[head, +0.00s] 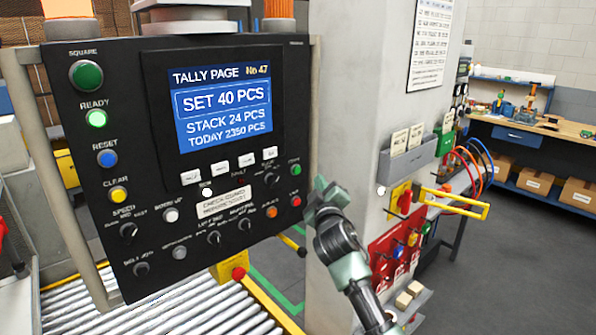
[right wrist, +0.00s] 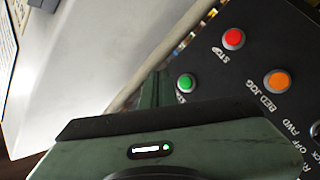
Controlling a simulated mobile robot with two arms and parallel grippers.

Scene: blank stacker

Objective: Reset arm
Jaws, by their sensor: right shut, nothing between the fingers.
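My right gripper (head: 322,190) is at the right edge of the black control panel (head: 120,255), in front of the pale grey column. Its dark green fingers are shut with nothing held. My right arm comes up from the bottom to it. In the right wrist view the gripper's green housing (right wrist: 150,148) fills the lower part. There the panel's red stop button (right wrist: 233,38), green button (right wrist: 187,83) and orange bed jog button (right wrist: 278,82) show beyond it. I cannot tell whether the gripper touches the panel. My left gripper is not in view.
The panel's screen (head: 221,102) reads "SET 40 PCS". A roller conveyor (head: 190,310) runs beneath. The grey column (head: 365,70) stands right of the panel, carrying a yellow bar (head: 455,203) and a red board (head: 385,258). Open floor lies at the far right, before a workbench (head: 530,130).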

